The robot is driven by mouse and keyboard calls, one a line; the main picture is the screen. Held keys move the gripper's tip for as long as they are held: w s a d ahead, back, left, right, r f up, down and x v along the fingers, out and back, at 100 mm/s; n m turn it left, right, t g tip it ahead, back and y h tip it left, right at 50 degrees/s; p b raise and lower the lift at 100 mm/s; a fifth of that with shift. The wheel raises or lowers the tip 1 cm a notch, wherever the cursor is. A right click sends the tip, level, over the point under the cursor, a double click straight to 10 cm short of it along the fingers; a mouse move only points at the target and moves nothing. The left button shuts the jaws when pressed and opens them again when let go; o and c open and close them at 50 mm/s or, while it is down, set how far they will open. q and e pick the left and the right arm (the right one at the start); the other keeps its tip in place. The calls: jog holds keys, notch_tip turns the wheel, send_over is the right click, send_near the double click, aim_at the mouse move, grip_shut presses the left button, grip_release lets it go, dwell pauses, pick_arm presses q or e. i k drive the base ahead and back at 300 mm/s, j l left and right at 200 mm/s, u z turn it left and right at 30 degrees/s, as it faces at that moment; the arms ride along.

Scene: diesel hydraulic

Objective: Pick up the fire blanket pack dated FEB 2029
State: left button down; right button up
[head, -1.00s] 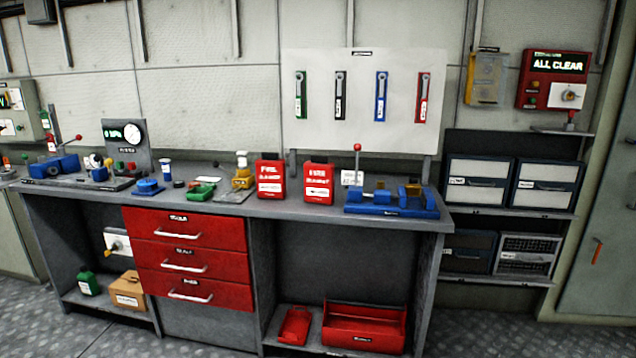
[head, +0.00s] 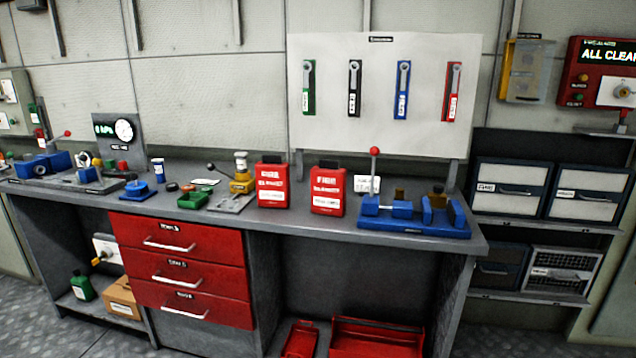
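Two red fire blanket packs stand upright side by side on the grey workbench (head: 310,229) in the head view. The left pack (head: 272,173) and the right pack (head: 327,178) each have white lettering and a white label low on the front. The label print is too small to read, so I cannot tell which is dated FEB 2029. A gap separates the two packs. Neither of my grippers shows in the head view.
A blue vice-like fixture (head: 415,222) stands right of the packs, with a red-knobbed lever (head: 374,152) and a white card (head: 367,184) behind it. A yellow and grey device (head: 241,183) is left of the packs. Red drawers (head: 180,270) are below. Bench front before the packs is clear.

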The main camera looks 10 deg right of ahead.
aim_at(328, 181)
jog(key=i+l+u, duration=0.1)
jog(key=i, duration=0.3)
jog(key=i+l+u, duration=0.1)
jog(key=i+l, duration=0.2)
jog(key=i+l+u, duration=0.1)
jog(key=i, duration=0.35)
jog(key=l, duration=0.1)
